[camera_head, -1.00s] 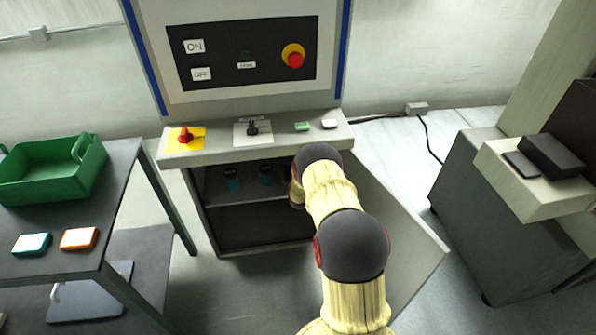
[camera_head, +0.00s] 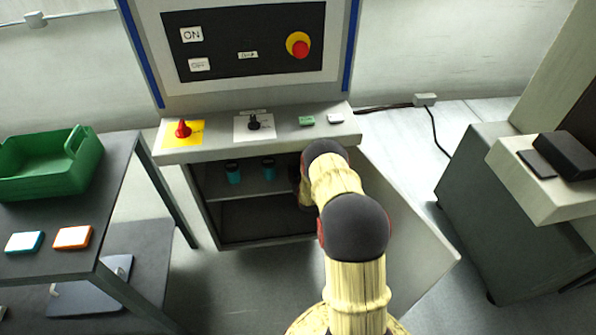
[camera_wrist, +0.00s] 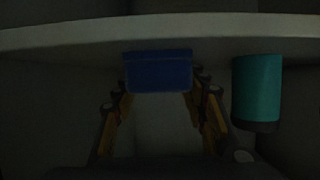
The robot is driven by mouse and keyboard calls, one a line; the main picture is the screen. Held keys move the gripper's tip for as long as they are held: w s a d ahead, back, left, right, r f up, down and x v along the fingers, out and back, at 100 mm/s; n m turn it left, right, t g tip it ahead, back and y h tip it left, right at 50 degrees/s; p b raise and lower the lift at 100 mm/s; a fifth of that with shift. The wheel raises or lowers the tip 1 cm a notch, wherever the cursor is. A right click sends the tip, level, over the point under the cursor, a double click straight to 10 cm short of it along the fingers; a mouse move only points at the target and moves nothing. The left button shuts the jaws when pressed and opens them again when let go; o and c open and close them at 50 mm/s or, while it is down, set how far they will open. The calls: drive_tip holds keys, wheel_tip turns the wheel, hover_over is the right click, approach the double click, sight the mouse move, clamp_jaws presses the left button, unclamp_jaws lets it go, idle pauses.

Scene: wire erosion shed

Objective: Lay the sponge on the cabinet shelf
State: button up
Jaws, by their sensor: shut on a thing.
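A blue block (camera_wrist: 158,72), which I take to be the sponge, sits between the fingertips of my gripper (camera_wrist: 160,95) in the wrist view. My gripper is shut on it. The cabinet shelf (camera_head: 251,187) is inside the open cabinet in the head view. It shows as a pale band (camera_wrist: 60,38) across the top of the wrist view, which looks upside down. The block is right at the shelf; I cannot tell whether it touches. In the head view my arm reaches into the cabinet's right side, and my gripper and the block are hidden.
Two teal cylinders with dark ends stand on the shelf, left (camera_head: 233,173) and right (camera_head: 268,169); one (camera_wrist: 257,90) is close beside my gripper. The open cabinet door (camera_head: 410,240) is right of my arm. A table with a green crate (camera_head: 50,175) is at left.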

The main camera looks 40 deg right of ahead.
drive_tip(key=o, duration=1)
drive_tip(key=shift+c, duration=0.2)
drive_tip(key=shift+r, duration=0.1)
drive_tip(key=p+v, duration=0.4)
drive_tip(key=v, duration=0.8)
